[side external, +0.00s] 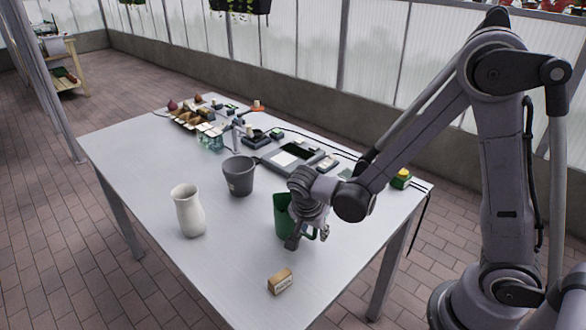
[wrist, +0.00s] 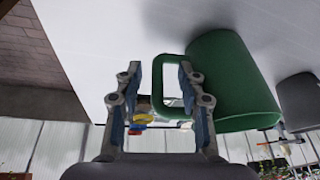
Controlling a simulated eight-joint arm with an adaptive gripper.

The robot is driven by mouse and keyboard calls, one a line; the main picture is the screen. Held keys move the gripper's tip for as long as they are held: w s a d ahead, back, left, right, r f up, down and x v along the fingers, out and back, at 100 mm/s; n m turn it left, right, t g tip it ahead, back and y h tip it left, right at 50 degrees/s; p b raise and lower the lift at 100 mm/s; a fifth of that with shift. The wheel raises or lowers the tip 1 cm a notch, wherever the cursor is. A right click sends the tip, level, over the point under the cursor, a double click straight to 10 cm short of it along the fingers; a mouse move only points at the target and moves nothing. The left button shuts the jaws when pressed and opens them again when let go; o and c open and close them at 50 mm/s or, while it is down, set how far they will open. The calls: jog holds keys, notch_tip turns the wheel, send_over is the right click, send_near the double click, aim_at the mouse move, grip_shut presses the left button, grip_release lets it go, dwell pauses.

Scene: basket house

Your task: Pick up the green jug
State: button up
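The green jug (side external: 281,216) stands upright on the table near its right side, partly hidden behind my gripper (side external: 308,238) in the side view. In the wrist view, which looks upside down, the jug (wrist: 232,82) is right of centre with its loop handle (wrist: 160,82) pointing left. My gripper (wrist: 158,80) is open there, its two fingers apart. The outer bar of the handle shows between the fingers, and the right finger overlaps the handle's opening. I see no grip on the handle; whether a finger touches it I cannot tell.
A grey pot (side external: 239,176) and a white vase (side external: 188,212) stand left of the jug. A small tan block (side external: 280,281) lies near the front. A tray-like device (side external: 290,157) and several small items crowd the back. The front left tabletop (side external: 225,255) is clear.

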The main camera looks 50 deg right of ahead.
grip_shut()
jog(key=shift+r, duration=0.2)
dwell(0.3)
